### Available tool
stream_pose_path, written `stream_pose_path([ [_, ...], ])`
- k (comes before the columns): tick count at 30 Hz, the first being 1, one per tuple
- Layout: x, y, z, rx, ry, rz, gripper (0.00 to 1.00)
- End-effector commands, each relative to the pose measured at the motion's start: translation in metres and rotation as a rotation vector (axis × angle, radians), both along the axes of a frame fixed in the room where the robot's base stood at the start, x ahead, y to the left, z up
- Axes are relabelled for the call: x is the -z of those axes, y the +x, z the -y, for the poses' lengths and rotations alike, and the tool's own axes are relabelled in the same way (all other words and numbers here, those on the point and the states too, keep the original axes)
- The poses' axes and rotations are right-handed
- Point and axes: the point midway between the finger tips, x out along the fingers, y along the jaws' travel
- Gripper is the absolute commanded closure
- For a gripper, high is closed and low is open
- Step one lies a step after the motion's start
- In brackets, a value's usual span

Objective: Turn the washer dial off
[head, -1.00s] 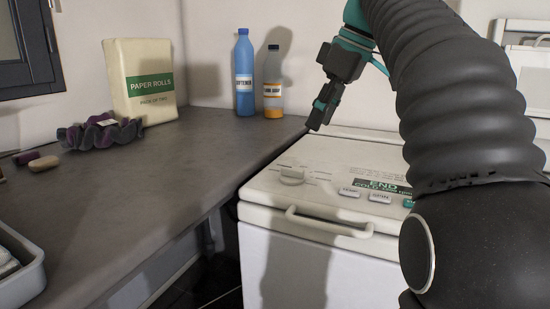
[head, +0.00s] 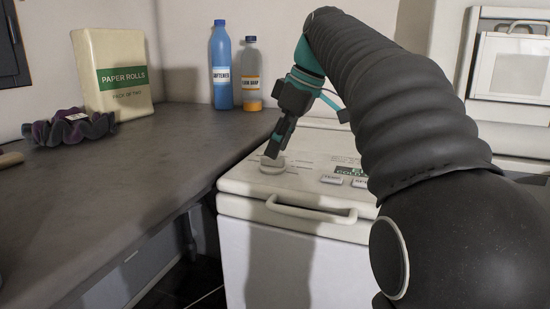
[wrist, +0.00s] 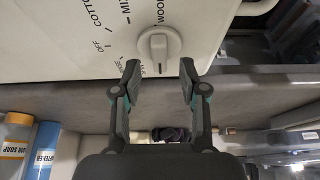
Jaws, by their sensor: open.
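The washer (head: 300,255) is a white toploader with a front handle. Its round white dial (head: 272,165) sits at the left of the top panel. In the wrist view the dial (wrist: 159,46) has a raised grip bar, with printed labels such as OFF, COTTON, MIX and WOOL around its left and upper side. My gripper (head: 273,152) is just above the dial in the head view. In the wrist view my gripper (wrist: 157,68) is open, its two fingertips apart on either side just below the dial. I cannot tell whether a finger touches it.
A grey counter (head: 110,200) runs left of the washer, with a paper rolls pack (head: 115,75), a dark purple scrunchie-like item (head: 68,128), a blue softener bottle (head: 220,65) and a soap bottle (head: 251,75). Buttons (head: 332,180) lie right of the dial.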

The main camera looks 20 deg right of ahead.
Motion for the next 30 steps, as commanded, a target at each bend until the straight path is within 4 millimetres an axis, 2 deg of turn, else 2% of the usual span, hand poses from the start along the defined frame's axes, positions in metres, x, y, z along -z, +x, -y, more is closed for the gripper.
stream_pose_path([
  [1, 0.007, 0.001, -0.002, 0.000, 0.000, -0.001, 0.57],
  [6, 0.019, 0.004, -0.006, 0.000, -0.001, -0.001, 0.57],
  [17, 0.022, 0.005, -0.007, 0.001, 0.000, 0.000, 0.57],
  [22, 0.022, 0.006, -0.007, 0.001, 0.000, 0.000, 1.00],
  [30, 0.022, 0.005, -0.007, 0.008, 0.000, 0.000, 1.00],
])
